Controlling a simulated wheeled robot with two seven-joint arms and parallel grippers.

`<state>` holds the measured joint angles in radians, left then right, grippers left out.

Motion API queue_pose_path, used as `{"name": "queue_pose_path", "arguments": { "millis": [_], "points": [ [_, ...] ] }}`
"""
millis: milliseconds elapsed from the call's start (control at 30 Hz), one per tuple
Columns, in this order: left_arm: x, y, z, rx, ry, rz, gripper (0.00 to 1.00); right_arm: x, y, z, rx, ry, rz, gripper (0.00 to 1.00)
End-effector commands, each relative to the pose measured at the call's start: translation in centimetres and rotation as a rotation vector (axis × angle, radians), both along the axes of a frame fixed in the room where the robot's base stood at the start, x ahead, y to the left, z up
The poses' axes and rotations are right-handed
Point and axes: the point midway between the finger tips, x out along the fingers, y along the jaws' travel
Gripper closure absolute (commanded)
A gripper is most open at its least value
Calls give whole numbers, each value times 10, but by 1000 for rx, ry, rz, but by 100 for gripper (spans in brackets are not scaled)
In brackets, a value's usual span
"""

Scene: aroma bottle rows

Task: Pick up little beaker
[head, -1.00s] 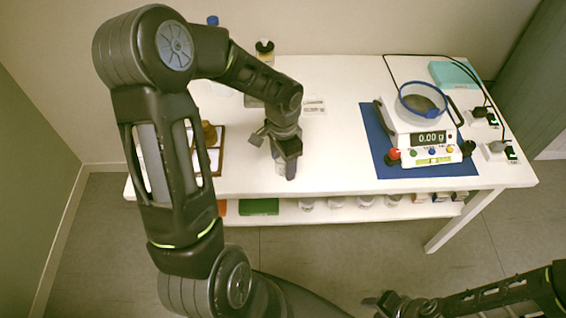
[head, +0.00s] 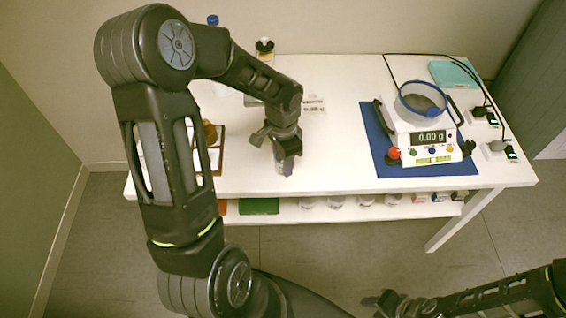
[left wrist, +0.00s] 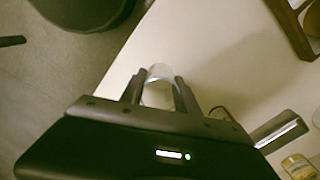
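The little beaker (left wrist: 161,73) is a small clear glass near the front edge of the white table, and it shows between the two fingers of my left gripper (left wrist: 161,90) in the left wrist view. The fingers lie close along both its sides; I cannot tell whether they press on it. In the head view my left gripper (head: 286,166) points down at the table's front, and its fingers mostly hide the beaker. My right gripper (head: 378,303) is low in the head view, away from the table, and looks empty; its opening is too small to judge.
A scale (head: 421,137) with a blue-rimmed bowl stands on a blue mat (head: 376,150) at the right. A brown-framed tray (head: 222,152) is left of my left gripper. A dark-capped bottle (head: 264,47) stands behind my arm. The table's middle is clear.

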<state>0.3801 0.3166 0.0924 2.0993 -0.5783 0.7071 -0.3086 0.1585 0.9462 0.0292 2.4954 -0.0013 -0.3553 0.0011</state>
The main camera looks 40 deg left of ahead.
Motion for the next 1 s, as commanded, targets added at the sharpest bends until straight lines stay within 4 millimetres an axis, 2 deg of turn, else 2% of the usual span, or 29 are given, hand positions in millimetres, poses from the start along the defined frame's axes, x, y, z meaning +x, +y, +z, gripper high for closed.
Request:
{"name": "queue_pose_path", "arguments": {
  "millis": [67,400,767,867,1000],
  "points": [
    [0,0,0,0,0,0,72,0,0,0,0,0,0,64],
    [0,0,0,0,0,0,100,0,0,0,0,0,0,64],
    [1,0,7,2,-3,0,100,0,0,0,0,0,0,64],
    [1,1,18,1,-4,0,100,0,0,0,0,0,0,64],
    [2,1,44,3,-6,1,100,0,0,-1,0,0,0,64]
  ]
}}
